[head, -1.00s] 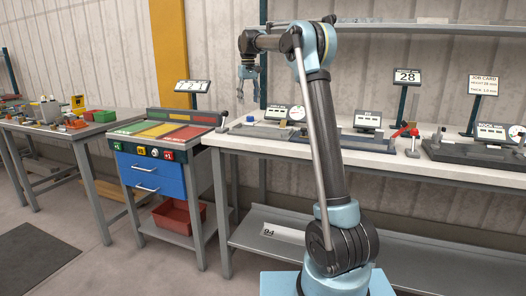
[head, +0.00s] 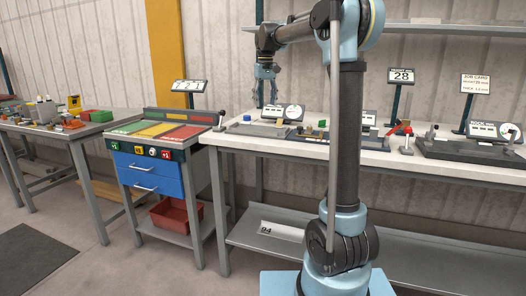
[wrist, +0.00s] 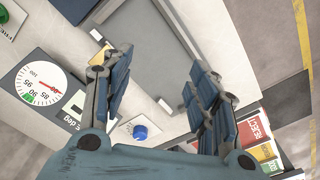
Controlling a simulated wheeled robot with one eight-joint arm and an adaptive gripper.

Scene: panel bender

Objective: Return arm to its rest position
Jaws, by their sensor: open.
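My arm stands upright in the middle of the head view, its forearm reaching left from a high elbow. My gripper (head: 265,88) hangs pointing down above the back left part of the workbench (head: 290,141), clear of the bench top. In the wrist view my gripper (wrist: 160,105) shows two spread fingers with nothing between them. It is open and empty.
Below my gripper are a dial gauge (head: 294,112) and a blue knob (wrist: 140,132). The coloured sorting cart (head: 165,130) stands left of the bench. A shelf (head: 410,28) runs behind my arm. A job card (head: 481,84) stands at right.

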